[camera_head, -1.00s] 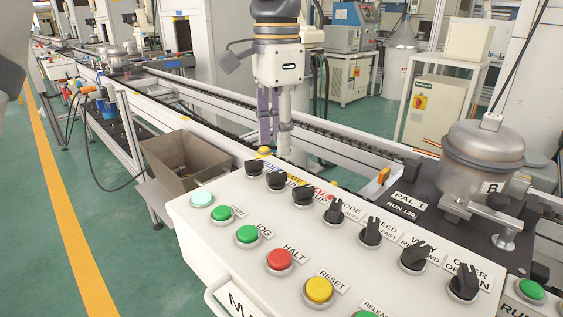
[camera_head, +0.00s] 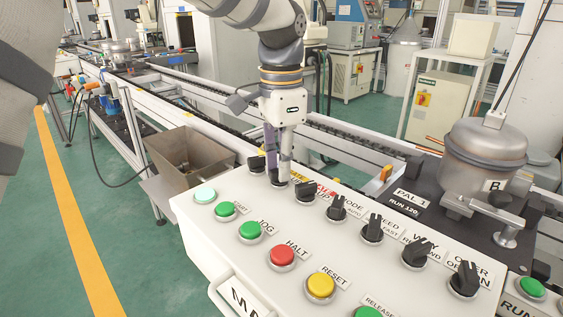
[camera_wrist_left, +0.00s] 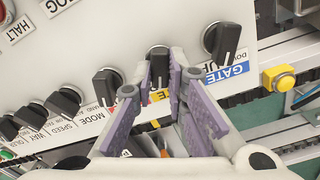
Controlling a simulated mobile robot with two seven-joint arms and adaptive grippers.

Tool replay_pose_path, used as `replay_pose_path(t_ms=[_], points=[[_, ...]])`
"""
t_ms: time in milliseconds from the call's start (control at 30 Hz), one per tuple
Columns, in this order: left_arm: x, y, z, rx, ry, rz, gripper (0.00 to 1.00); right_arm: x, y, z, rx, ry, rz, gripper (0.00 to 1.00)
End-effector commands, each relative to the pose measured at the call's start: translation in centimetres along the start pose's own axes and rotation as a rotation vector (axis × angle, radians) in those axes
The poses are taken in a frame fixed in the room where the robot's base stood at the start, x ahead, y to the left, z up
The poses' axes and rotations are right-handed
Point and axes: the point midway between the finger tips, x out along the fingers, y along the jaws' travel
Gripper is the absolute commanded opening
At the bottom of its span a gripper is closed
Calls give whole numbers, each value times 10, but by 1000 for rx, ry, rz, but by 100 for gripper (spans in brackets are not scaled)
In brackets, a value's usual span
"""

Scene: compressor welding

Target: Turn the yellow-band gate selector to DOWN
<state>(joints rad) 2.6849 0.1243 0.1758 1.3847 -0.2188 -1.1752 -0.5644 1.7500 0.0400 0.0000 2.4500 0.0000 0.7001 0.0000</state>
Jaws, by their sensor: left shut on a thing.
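The yellow-band gate selector (camera_head: 278,183) is a black knob, second from the left in the back row of the white control panel (camera_head: 215,235). Its yellow label (camera_wrist_left: 160,95) is partly hidden behind the fingers in the left wrist view. My left gripper (camera_head: 279,168) points down at this knob. In the left wrist view its purple-padded fingers (camera_wrist_left: 164,72) are shut on the knob (camera_wrist_left: 158,58), one on each side. The knob's pointer and the label's position words are mostly covered. My right gripper is not in view.
The blue-label GATE selector (camera_wrist_left: 222,40) stands close on one side of the gripped knob, another black selector (camera_wrist_left: 107,84) on the other. Green, red and yellow buttons (camera_head: 320,286) line the panel's front. A metal bin (camera_head: 188,160) is at left, a compressor (camera_head: 487,160) at right.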

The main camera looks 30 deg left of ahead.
Motion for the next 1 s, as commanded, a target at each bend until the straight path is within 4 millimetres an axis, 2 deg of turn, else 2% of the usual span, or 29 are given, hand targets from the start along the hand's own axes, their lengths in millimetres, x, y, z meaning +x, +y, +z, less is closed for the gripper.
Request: replay_pose_path(t_ms=[267,1000], points=[[-2,0,0,-81,1,-2,0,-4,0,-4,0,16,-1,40],[-1,-2,0,-652,2,-2,0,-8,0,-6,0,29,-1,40]])
